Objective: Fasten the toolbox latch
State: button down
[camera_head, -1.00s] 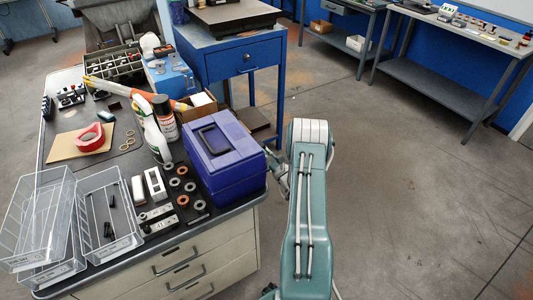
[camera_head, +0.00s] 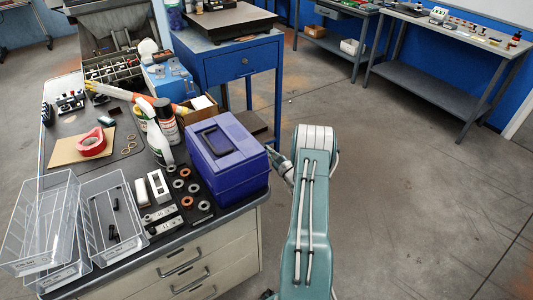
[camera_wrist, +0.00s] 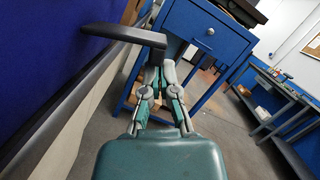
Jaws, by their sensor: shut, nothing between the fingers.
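The blue-purple toolbox (camera_head: 232,178) stands at the right end of the workbench, its lid down and a dark handle (camera_head: 215,141) on top. In the wrist view its blue side (camera_wrist: 40,60) fills the upper left. A dark latch flap (camera_wrist: 122,34) sticks out from that side, standing away from the wall. My gripper (camera_wrist: 161,66) is shut and empty, its fingertips just below the flap's outer end; I cannot tell whether they touch it. In the head view my gripper (camera_head: 276,159) is at the toolbox's right side, partly hidden by my arm.
The workbench (camera_head: 225,217) carries clear trays (camera_head: 85,188), metal rings, a spray bottle (camera_head: 158,135) and red tape (camera_head: 91,142) left of the toolbox. A blue cabinet (camera_head: 240,62) stands behind. The floor (camera_head: 410,190) to the right is open.

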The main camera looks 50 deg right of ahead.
jog(key=shift+a+r+n+y, duration=0.15)
jog(key=shift+r+n+y, duration=0.25)
jog(key=shift+r+n, duration=0.5)
jog(key=shift+a+r+n+y, duration=0.15)
jog(key=shift+r+n+y, duration=0.25)
jog(key=shift+r+n, duration=0.5)
jog(key=shift+f, duration=0.15)
jog(key=shift+d+f, duration=0.1)
